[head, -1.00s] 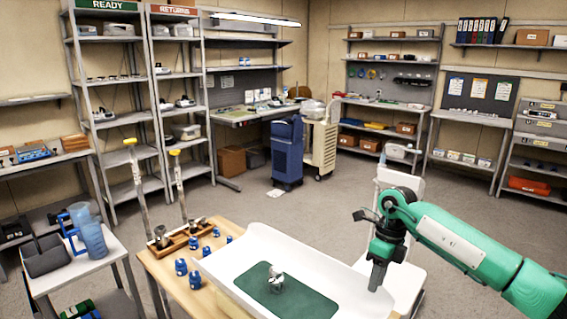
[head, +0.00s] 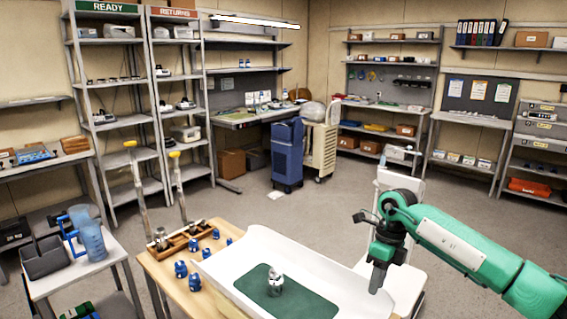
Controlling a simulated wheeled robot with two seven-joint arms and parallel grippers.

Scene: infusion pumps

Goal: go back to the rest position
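My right gripper (head: 377,279) points down over the right end of a white tray (head: 318,262). It is seen side-on, so I cannot tell whether its fingers are open or shut. Nothing shows in its tip. The green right arm comes in from the right edge. A small white and grey item (head: 275,282) stands on the green mat (head: 247,284) in the tray, well to the left of the gripper and apart from it. My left gripper is not in view.
Several blue items (head: 181,269) and a wooden rack (head: 180,243) are on the wooden table (head: 225,310) left of the tray. A side table with a blue jug (head: 92,240) and grey bin (head: 45,257) is at the left. Open floor (head: 340,195) lies behind.

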